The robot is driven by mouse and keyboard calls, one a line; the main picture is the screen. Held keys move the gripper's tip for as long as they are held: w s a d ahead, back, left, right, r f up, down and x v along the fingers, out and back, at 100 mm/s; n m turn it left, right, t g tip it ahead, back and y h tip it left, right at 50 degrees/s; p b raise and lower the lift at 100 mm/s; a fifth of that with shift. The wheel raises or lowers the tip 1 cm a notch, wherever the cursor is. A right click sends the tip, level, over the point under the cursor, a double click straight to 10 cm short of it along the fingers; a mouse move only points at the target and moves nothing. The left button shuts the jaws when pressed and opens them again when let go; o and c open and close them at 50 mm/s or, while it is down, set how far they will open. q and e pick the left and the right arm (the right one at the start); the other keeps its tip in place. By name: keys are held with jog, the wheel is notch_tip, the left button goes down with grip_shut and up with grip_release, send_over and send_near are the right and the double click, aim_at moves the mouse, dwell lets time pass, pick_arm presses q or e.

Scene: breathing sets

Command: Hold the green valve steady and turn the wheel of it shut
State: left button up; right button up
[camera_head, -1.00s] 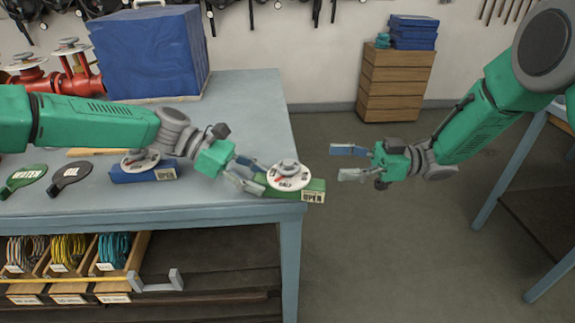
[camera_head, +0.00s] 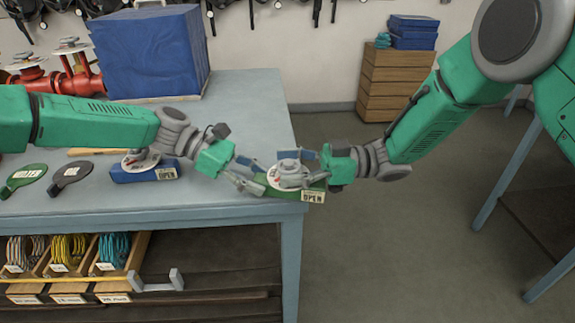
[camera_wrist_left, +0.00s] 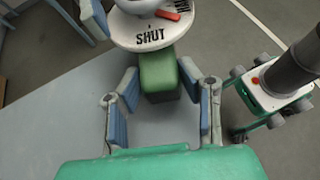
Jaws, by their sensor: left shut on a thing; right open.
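The green valve (camera_head: 292,190) lies at the front right corner of the workbench, with a white dial and a grey wheel (camera_head: 289,168) on top and an OPEN label on its front end. In the left wrist view its green body (camera_wrist_left: 158,75) and the word SHUT on the dial (camera_wrist_left: 150,38) show, with a red mark beside the wheel. My left gripper (camera_head: 256,176) is shut on the valve body from the left. My right gripper (camera_head: 303,168) is open, its fingers reaching in from the right on either side of the wheel; contact cannot be told.
A blue valve (camera_head: 145,172) lies to the left on the workbench (camera_head: 245,115), with a green WATER tag (camera_head: 24,174) and a black tag (camera_head: 70,171) further left. A large blue case (camera_head: 150,50) stands behind. The bench edge is close to the green valve.

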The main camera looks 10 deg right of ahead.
pick_arm(q)
jog(key=shift+r, duration=0.1)
pick_arm(e)
jog(key=c, duration=1.2)
jog(key=shift+c, duration=0.2)
pick_arm(q)
jog(key=shift+d, duration=0.1)
pick_arm(e)
jog(key=shift+t, duration=0.3)
pick_arm(q)
jog(key=shift+s, duration=0.1)
pick_arm(e)
jog(key=m+t, duration=0.2)
jog(key=t, duration=0.1)
jog(key=m+t+h, duration=0.1)
jog(key=m+t, duration=0.1)
jog(key=t, duration=0.1)
jog(key=shift+m+t+h, duration=0.3)
jog(key=shift+m+t, duration=0.1)
jog(key=shift+r+m+t+h, duration=0.1)
jog(key=shift+m+t+h, duration=1.15)
jog(key=shift+t, duration=0.4)
jog(key=shift+m+t+h, duration=1.15)
jog(key=shift+m+t, duration=0.1)
jog(key=shift+t, duration=0.4)
